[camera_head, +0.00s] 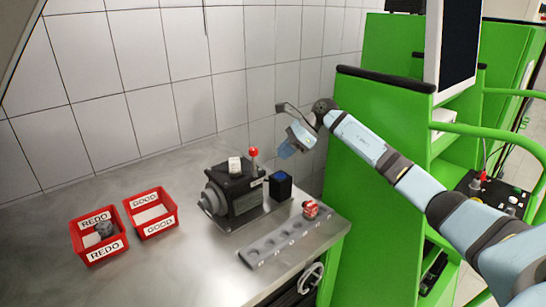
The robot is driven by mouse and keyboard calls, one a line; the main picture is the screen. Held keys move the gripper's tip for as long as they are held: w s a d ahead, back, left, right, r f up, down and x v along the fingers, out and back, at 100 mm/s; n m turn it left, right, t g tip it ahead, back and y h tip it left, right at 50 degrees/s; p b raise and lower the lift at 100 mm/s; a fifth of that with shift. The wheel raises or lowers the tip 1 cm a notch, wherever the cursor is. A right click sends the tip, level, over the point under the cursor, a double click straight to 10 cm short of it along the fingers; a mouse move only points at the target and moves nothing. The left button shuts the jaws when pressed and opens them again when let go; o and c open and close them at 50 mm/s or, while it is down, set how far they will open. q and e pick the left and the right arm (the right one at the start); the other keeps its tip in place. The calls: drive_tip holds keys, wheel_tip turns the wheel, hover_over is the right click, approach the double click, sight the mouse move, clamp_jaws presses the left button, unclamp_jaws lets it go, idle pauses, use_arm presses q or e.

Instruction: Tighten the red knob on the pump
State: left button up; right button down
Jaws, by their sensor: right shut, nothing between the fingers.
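The pump (233,193) is a dark block with a round grey end on its left, standing on the metal bench. A white piece sits on its top. The small red knob (253,152) stands on a thin stem at the pump's upper right. My right gripper (286,153) is light blue and comes in from the right. It is shut and empty, in the air to the right of the red knob and apart from it in the picture. My left gripper is not in view.
Two red bins stand at the left, one labelled REDO (97,251) and one GOOD (151,231). A dark blue box (280,187) is right of the pump. A grey strip (284,243) and a red-white part (311,209) lie in front. A green frame (371,107) bounds the right.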

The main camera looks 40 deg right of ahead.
sight(255, 163)
drive_tip(key=p+x, duration=0.1)
drive_tip(key=x, duration=0.7)
drive_tip(key=shift+a, duration=0.2)
